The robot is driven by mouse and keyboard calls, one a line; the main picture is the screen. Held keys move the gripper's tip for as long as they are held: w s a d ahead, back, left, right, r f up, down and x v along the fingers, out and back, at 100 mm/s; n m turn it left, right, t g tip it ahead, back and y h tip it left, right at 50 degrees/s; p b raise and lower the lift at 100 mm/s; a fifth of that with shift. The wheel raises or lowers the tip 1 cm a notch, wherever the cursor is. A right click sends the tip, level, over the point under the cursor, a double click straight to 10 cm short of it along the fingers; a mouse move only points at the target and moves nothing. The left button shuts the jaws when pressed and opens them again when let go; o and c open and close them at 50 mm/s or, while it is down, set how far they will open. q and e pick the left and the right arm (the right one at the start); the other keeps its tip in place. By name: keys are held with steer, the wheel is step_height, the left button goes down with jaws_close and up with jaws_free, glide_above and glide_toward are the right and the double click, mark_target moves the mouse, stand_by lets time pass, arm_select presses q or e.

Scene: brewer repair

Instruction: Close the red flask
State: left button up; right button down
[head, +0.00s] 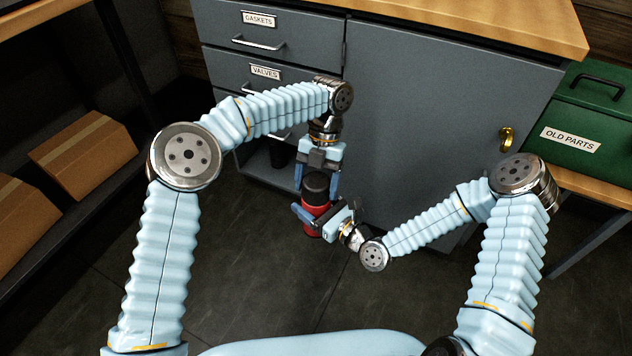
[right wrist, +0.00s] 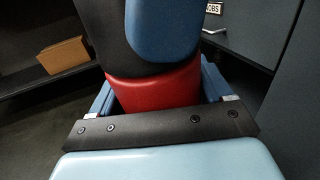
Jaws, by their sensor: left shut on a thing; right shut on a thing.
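The red flask (head: 316,212) is held upright in front of the grey cabinet, with a black lid (head: 316,186) at its top. My left gripper (head: 316,184) comes down from above, and its fingers are shut on the black lid. My right gripper (head: 312,222) comes from the right and is shut around the red body. In the right wrist view the red flask (right wrist: 155,90) is between the right fingers, with black and a blue left finger above it. Whether the lid sits fully down on the body cannot be told.
The grey cabinet (head: 430,120) with labelled drawers stands right behind the flask. A green box marked OLD PARTS (head: 590,115) stands at the right on a wooden bench. Cardboard boxes (head: 84,155) lie on a dark shelf at the left. The floor below is clear.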

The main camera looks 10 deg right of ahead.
arm_select(q)
steer(key=shift+m+y, duration=0.3)
steer(key=shift+m, duration=0.7)
steer(key=o, duration=1)
steer(key=v, duration=0.7)
steer(key=shift+s+d+r, duration=0.1)
steer(key=shift+r, duration=0.15)
